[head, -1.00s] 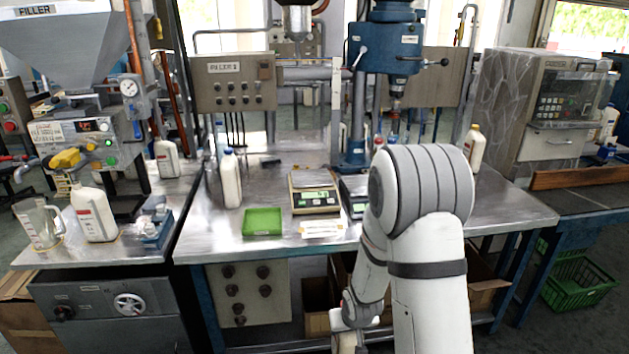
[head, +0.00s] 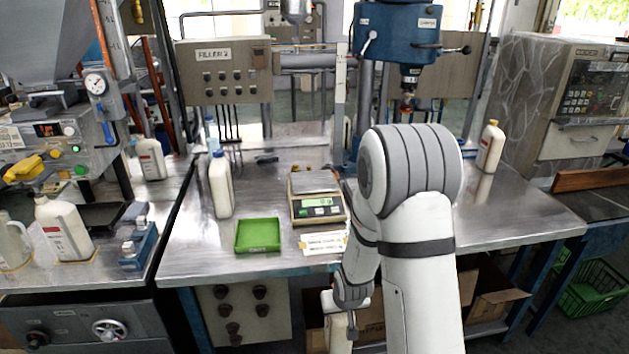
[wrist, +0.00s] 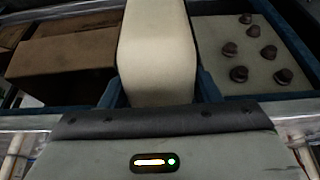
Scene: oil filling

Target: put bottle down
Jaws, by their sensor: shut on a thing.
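My gripper (wrist: 159,88) is shut on a cream-white bottle (wrist: 158,50), which fills the middle of the wrist view between the two dark blue fingers. The bottle's far end runs out of the top of that view, so its cap and label are not seen. In the head view my arm reaches down in front of the steel worktable (head: 190,255), and the pale held end shows only partly, low at the bottom edge, below the tabletop's front edge.
On the worktable are a green tray (head: 258,236), a scale (head: 318,208), a paper label (head: 323,243), a white bottle (head: 221,186) at left and another bottle (head: 490,148) at right. A blue drill press (head: 398,35) stands behind. Clear steel lies right of my arm.

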